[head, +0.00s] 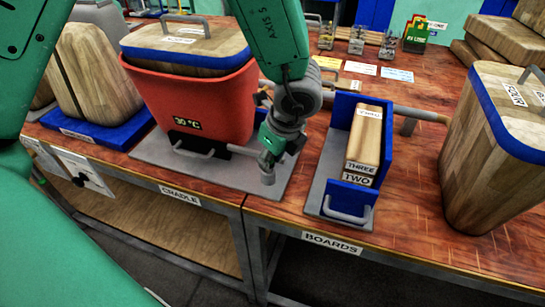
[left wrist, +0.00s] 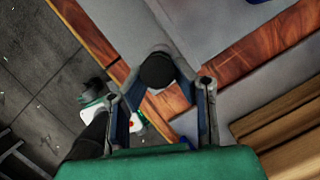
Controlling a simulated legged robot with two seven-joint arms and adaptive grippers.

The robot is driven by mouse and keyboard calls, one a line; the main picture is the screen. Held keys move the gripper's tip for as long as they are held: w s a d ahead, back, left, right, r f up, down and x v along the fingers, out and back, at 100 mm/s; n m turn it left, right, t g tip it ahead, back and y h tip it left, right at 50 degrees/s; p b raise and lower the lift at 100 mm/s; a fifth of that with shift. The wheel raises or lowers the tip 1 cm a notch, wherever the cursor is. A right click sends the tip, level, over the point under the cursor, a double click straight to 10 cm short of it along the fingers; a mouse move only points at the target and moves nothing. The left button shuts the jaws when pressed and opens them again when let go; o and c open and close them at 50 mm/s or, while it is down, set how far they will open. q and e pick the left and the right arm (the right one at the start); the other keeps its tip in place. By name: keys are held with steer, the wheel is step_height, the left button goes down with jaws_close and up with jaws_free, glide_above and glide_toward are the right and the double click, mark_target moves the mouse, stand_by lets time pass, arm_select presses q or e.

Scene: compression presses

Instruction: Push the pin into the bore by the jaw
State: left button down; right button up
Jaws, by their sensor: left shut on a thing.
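My left gripper (head: 268,163) hangs over the front of the grey plate labelled CRADLE, right of the red tub. In the left wrist view its fingers (left wrist: 160,92) are closed in around a dark round-ended thing (left wrist: 157,70), which may be the pin. In the head view a small grey end shows at the fingertips, and I cannot tell pin from finger there. I cannot make out the bore or the jaw, nor whether the held thing touches anything. My right gripper is not in view.
The red tub (head: 200,100) with a wooden block inside stands left of the gripper. A blue holder (head: 334,140) with wooden boards (head: 364,140) stands to its right. A large blue-edged wooden block (head: 480,150) is far right. The table's front edge is close.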

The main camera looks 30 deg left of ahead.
arm_select(q)
steer(key=shift+f+b, duration=0.35)
steer(key=shift+f, duration=0.15)
steer(key=c, duration=1.2)
jaws_free()
steer(key=shift+r, duration=0.1)
steer(key=v, duration=1.1)
steer(key=shift+d+r, duration=0.2)
steer(key=shift+r, duration=0.15)
